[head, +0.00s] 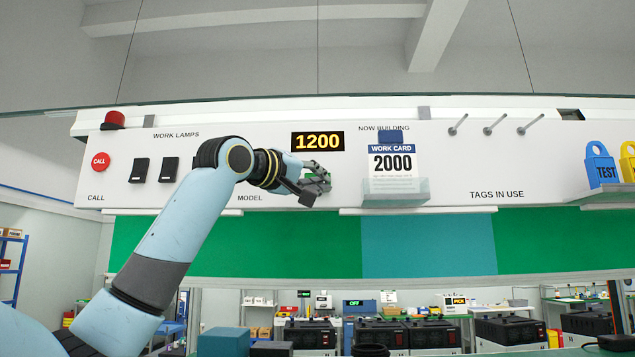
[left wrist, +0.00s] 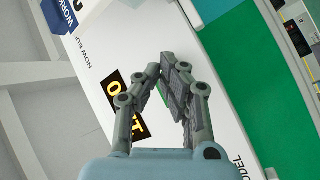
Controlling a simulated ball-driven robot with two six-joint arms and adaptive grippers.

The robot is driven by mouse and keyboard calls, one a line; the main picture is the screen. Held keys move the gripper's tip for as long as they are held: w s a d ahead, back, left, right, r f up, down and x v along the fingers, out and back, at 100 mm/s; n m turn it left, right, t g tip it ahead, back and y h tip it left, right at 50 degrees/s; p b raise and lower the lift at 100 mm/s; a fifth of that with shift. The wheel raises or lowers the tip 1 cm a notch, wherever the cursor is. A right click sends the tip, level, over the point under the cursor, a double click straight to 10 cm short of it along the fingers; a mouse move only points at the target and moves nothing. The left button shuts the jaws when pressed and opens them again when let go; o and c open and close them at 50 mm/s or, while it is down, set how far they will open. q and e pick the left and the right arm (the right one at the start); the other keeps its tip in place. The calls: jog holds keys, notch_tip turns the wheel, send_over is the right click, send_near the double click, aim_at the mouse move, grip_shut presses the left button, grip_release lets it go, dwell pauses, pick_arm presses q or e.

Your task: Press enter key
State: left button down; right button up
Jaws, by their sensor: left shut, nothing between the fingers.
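The model display (head: 317,141) on the white panel reads 1200 in yellow digits. It also shows in the left wrist view (left wrist: 127,105), partly covered by a finger. My left gripper (head: 324,182) is shut and empty, just below the display above the MODEL label. In the left wrist view my left gripper's fingertips (left wrist: 163,72) are at the panel; I cannot tell whether they touch it. A small green patch (left wrist: 161,97) shows between the fingers, possibly a key; the rest is hidden. No ENTER lettering is readable. My right gripper is not in view.
Bare pegs (head: 494,125) and a blue TEST tag (head: 601,167) are right.

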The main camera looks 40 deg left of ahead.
pick_arm(q)
jog(key=shift+w+a, duration=0.2)
jog(key=shift+w, duration=0.05)
jog(key=shift+w+a, duration=0.2)
jog(key=shift+w, duration=0.15)
dwell(0.7)
jog(key=shift+s, duration=0.1)
jog(key=shift+s+d, duration=0.45)
jog(key=shift+s, duration=0.15)
dwell(0.3)
jog(key=shift+s+d, duration=0.45)
jog(key=shift+s, duration=0.25)
jog(key=shift+s+d, duration=0.4)
jog(key=shift+s, duration=0.35)
jog(key=shift+s+d, duration=0.45)
jog(key=shift+s, duration=0.25)
